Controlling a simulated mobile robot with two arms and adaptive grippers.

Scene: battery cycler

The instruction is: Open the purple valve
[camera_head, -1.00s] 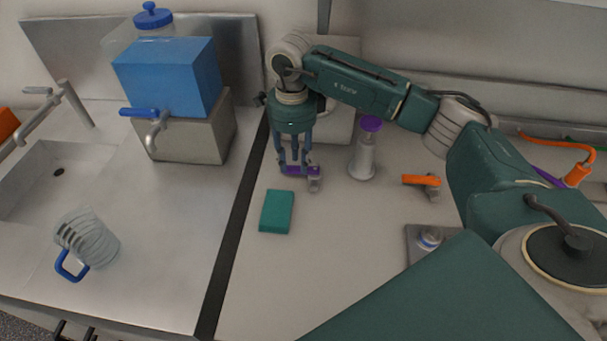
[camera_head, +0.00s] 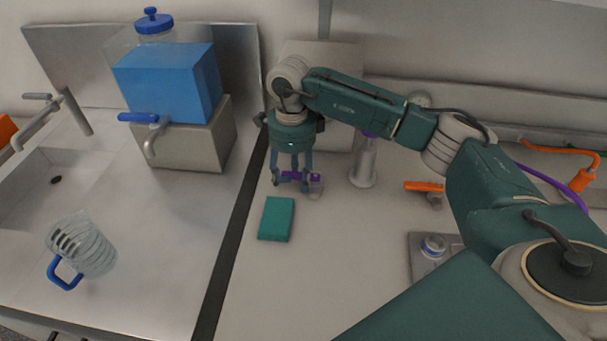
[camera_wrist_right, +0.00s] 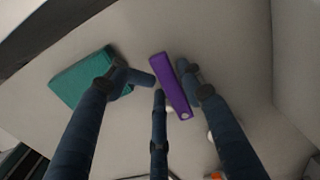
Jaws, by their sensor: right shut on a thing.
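The purple valve (camera_head: 315,184) sits on the bench beside my right gripper (camera_head: 292,181), with a purple bar handle and a grey body. In the right wrist view the purple handle (camera_wrist_right: 171,86) lies between the fingers of my right gripper (camera_wrist_right: 163,82). The fingers are closed in on it from both sides, one of them along its right edge. The grey valve body is mostly hidden there. My left gripper is in neither view.
A teal block (camera_head: 277,219) lies just in front of the gripper. A grey cylinder (camera_head: 364,163) and an orange-handled valve (camera_head: 424,187) stand to the right. A blue-tapped tank (camera_head: 168,85), a jug (camera_head: 82,245) and a sink are at left.

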